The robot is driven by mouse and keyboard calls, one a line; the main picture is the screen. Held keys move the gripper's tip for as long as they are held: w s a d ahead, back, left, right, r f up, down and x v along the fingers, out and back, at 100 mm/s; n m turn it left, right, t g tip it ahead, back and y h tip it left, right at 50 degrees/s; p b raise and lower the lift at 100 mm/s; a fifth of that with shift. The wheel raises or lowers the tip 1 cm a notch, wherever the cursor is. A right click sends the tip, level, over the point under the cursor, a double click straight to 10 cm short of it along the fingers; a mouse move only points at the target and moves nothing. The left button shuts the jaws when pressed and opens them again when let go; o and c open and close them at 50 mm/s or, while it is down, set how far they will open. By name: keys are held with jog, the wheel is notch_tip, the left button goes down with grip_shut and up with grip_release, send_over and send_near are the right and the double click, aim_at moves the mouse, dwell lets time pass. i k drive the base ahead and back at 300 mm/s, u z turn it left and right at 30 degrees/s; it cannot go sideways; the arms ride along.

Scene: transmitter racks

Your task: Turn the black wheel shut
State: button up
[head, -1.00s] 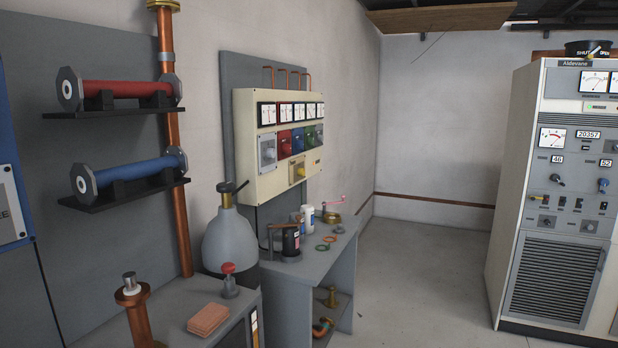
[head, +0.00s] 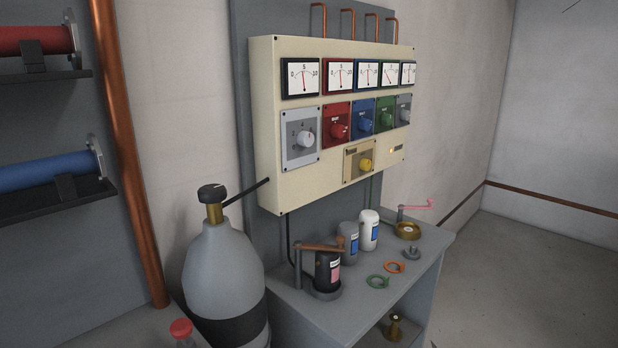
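A grey gas cylinder (head: 222,275) with a dark band stands at the left of the bench. On its brass neck (head: 214,213) sits a small black knob or wheel (head: 211,193) with a pale mark on top. I cannot tell from the mark how far it is turned. A dark rod or hose (head: 247,192) runs from the neck up to the cream panel. The black wheel lettered SHUT and OPEN, seen earlier on top of the white rack, is out of view. My gripper is not in view, and nothing visible touches the cylinder.
The cream meter panel (head: 268,165) hangs above the grey bench (head: 345,312). The bench holds black (head: 327,272), grey (head: 348,245) and white (head: 369,230) canisters, rings and a brass piece. A copper pipe (head: 130,170) runs left of the cylinder. Floor (head: 530,270) is clear at right.

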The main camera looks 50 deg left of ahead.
aim_at(214, 193)
jog(key=u, duration=0.45)
jog(key=i, duration=1.05)
jog(key=u, duration=1.6)
jog(key=i, duration=0.55)
jog(key=u, duration=0.5)
